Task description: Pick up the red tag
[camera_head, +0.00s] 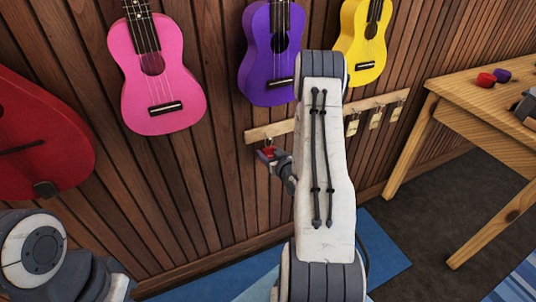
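A small red tag (267,151) shows at the left end of a wooden rail on the wall, just below a hook. My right gripper (271,158) is right at the red tag, low on the wall under the purple ukulele. Its fingers are small and partly hidden, so I cannot tell whether they are closed on the tag. The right arm covers the middle of the rail. My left gripper is not in view; only part of the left arm shows at the lower left.
Several pale tags (375,118) hang on the rail (367,104) right of my arm. Pink (158,85), purple (262,65), yellow (364,45) and red (35,140) ukuleles hang above and left. A wooden table (468,95) stands at the right with red and purple items.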

